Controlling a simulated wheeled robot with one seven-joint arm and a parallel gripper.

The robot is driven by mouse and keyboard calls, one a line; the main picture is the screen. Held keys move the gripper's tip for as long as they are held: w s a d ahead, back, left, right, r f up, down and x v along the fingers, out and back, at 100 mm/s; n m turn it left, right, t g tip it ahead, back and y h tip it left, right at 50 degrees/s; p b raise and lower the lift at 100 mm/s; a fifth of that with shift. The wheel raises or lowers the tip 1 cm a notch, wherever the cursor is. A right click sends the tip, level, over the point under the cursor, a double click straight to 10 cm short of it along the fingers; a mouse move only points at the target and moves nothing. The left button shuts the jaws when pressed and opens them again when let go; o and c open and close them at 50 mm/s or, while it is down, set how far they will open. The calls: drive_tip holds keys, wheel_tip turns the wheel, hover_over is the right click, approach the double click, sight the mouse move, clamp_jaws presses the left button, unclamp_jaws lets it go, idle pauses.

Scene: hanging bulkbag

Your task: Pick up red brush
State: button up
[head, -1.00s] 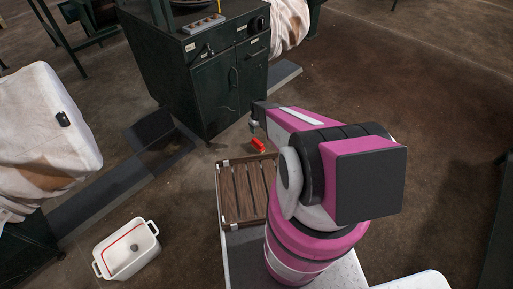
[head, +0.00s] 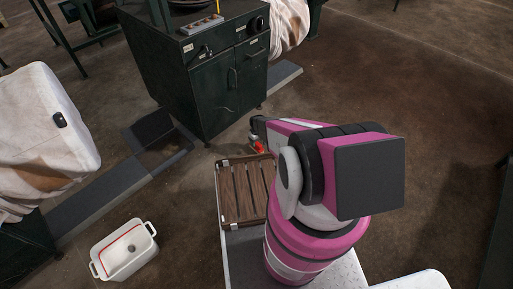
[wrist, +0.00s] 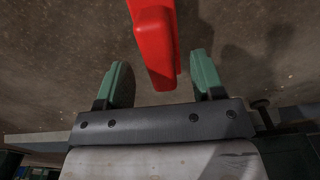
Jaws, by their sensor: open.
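The red brush (wrist: 152,35) shows in the wrist view as a plain red block, entering from the top edge, with its near end between my two green fingers. In the head view, only a small red part of the brush (head: 260,148) shows beside my wrist, just beyond the slatted wooden crate; my arm hides the rest. My gripper (wrist: 160,60) is open, with a finger on either side of the brush and a visible gap on both sides. I cannot tell how far the fingers are above the floor.
The slatted wooden crate (head: 225,205) sits close to my arm. A dark green cabinet (head: 215,90) stands behind the brush. A white handled tub (head: 122,262) is at lower left. Covered bags (head: 40,120) hang at left. The brown floor (head: 400,80) at right is largely clear.

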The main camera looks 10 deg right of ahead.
wheel_tip(320, 180, down, 2)
drive_tip(key=shift+f, duration=0.15)
drive_tip(key=c, duration=1.1)
drive_tip(key=shift+o, duration=0.2)
drive_tip(key=shift+r, duration=0.75)
drive_tip(key=r, duration=0.1)
drive_tip(key=a+r, duration=0.1)
drive_tip(key=r, duration=0.1)
drive_tip(key=shift+r, duration=0.25)
drive_tip(key=a+r, duration=0.6)
drive_tip(key=a, duration=0.4)
drive_tip(key=shift+w+a, duration=0.3)
drive_tip(key=shift+w, duration=0.1)
drive_tip(key=shift+r, duration=0.1)
